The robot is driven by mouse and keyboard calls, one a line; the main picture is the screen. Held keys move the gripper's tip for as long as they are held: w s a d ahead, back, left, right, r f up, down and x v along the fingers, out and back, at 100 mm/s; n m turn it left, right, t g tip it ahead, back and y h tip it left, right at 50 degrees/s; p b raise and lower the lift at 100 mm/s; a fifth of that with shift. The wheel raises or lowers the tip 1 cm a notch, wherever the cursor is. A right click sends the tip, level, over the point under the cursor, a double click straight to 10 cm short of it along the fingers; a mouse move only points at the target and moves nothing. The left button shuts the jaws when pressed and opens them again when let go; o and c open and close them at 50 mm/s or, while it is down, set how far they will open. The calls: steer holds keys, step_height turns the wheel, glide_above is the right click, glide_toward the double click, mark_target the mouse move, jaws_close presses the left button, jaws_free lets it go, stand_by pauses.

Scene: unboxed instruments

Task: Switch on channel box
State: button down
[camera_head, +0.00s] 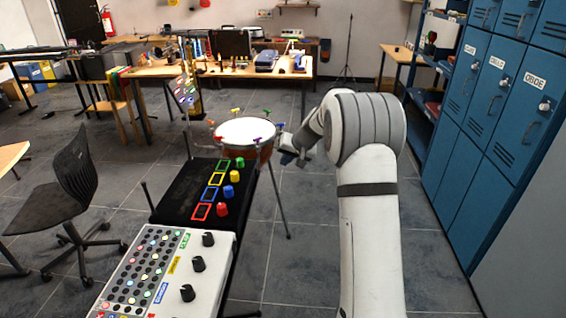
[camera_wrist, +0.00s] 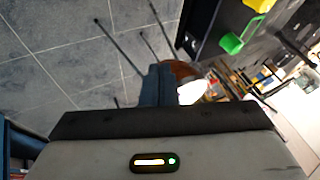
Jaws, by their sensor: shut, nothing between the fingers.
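A white box (camera_head: 165,275) with rows of round coloured buttons and lights, several black knobs and small coloured labels stands at the lower left of the head view. It looks like the channel box; its switch cannot be made out. My gripper (camera_head: 288,154) is at the end of my arm, right of the drum and well beyond the box. In the wrist view my gripper (camera_wrist: 158,86) is shut and empty, pointing toward the drum. The box does not show in the wrist view.
A black stand (camera_head: 185,190) behind the box carries coloured frames and knobs. A drum (camera_head: 243,135) stands behind it. A black chair (camera_head: 65,195) is at left, blue lockers (camera_head: 500,130) at right.

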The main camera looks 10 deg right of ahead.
mark_target(257, 171)
steer(key=w+a+f+p, duration=0.1)
steer(key=w+a+f, duration=0.4)
steer(key=a+f, duration=0.1)
steer(key=shift+a+f+p, duration=0.2)
steer(key=shift+f+p, duration=0.15)
steer(key=shift+f, duration=0.3)
